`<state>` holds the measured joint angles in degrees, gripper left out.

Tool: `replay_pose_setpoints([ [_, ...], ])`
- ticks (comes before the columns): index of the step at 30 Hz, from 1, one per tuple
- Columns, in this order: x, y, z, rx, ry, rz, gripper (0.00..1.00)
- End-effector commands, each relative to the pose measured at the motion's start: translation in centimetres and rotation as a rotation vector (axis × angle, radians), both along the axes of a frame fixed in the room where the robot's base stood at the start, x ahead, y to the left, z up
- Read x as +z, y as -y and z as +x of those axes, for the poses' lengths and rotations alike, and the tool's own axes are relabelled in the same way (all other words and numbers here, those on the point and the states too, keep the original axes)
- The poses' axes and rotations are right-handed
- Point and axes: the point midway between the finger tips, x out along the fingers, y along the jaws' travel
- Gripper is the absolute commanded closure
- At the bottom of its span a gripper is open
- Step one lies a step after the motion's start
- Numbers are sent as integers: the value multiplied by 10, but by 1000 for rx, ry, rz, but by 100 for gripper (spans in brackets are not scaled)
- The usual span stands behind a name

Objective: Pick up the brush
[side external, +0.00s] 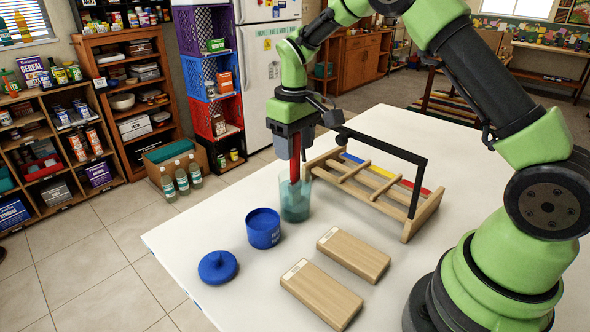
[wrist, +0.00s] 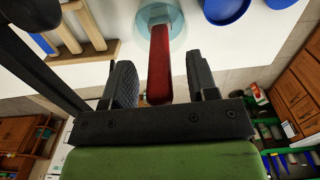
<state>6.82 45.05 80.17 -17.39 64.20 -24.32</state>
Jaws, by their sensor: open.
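The brush stands upright with its red handle (side external: 295,165) up, its lower end inside a clear teal-tinted glass (side external: 295,205) on the white table. Its bristle end is blurred by the glass. My gripper (side external: 296,148) is directly above the glass, pointing down, with the top of the handle between its fingers. In the wrist view, the red handle (wrist: 160,60) lies between the two dark fingers of my gripper (wrist: 163,82), with a gap on both sides. The jaws are open and not closed on it. The glass rim (wrist: 163,12) shows beyond the fingers.
A wooden rack (side external: 375,190) with blue, yellow and red strips and a black bar over it stands right of the glass. A blue tub (side external: 263,230), blue lid (side external: 218,267) and two wooden blocks (side external: 353,254) (side external: 321,293) lie in front. Clear table (side external: 185,240) shows at left.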

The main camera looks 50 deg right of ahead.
Motion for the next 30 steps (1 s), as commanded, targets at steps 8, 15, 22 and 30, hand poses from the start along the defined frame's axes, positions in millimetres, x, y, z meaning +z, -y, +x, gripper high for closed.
replay_pose_setpoints([
  [8,-11,0,0,0,2,1,47],
  [15,-10,0,0,0,2,1,86],
  [22,-10,0,0,0,2,1,100],
  [30,10,0,1,-1,7,0,100],
])
